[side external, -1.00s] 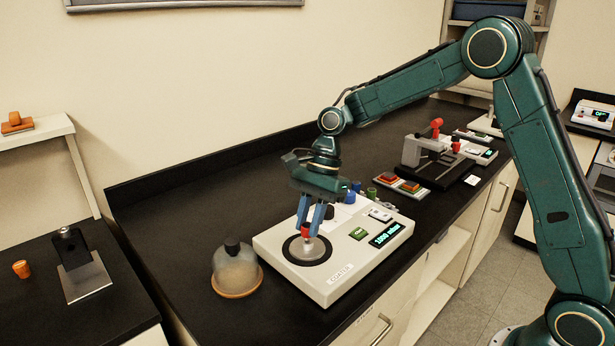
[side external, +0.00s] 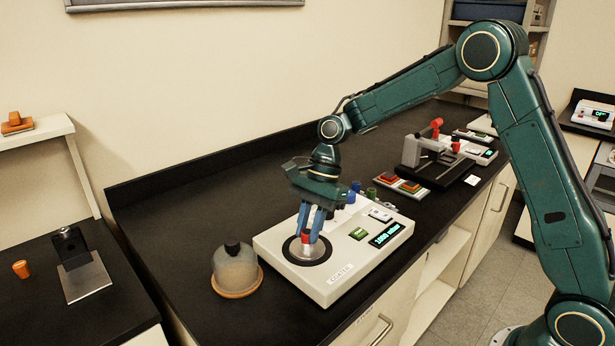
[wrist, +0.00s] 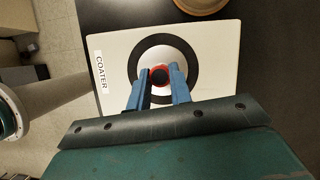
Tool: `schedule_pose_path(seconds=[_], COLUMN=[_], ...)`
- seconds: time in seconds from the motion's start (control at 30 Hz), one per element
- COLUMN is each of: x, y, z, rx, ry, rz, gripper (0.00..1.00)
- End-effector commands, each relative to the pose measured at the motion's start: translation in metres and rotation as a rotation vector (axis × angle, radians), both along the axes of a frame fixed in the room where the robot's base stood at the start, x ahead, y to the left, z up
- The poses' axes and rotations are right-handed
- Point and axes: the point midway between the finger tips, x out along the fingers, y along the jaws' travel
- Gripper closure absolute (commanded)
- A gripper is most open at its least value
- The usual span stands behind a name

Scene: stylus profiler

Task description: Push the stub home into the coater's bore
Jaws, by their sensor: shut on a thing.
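The coater (side external: 336,287) is a white box with a black ring and a pale metal disc on its top, which also shows in the wrist view (wrist: 218,82). My gripper (side external: 308,232) points down over the disc, its blue fingers shut on the red stub (side external: 306,237). In the wrist view my gripper (wrist: 159,74) has one finger on each side of the stub (wrist: 160,75), which looks centred in the black ring. The stub stands upright at the disc's middle. The bore is hidden beneath it, so I cannot tell how deep it sits.
A domed cover with a black knob (side external: 235,267) stands on the bench left of the coater. The coater's green button (side external: 358,233) and lit display (side external: 388,235) are to the right of the disc. Small coloured containers (side external: 355,187) stand behind. The dark bench (side external: 185,225) is clear at back left.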

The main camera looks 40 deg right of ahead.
Motion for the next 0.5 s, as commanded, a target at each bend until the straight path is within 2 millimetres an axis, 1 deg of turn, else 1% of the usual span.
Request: schedule_pose_path(seconds=[0.27,0.3,0.37,0.4,0.5], x=[-0.0003,-0.0003,-0.0003,-0.0003,-0.0002], y=[0.0001,0.0,0.0001,0.0001,0.0001], z=[-0.0007,-0.0007,-0.0007,-0.0006,-0.0005], rx=[0.0,0.0,0.0,0.0,0.0], ry=[0.001,0.001,0.001,0.001,0.001], rz=[-0.001,-0.001,-0.001,-0.001,0.0], gripper=[1.0,0.73,0.62,0.54,0.54])
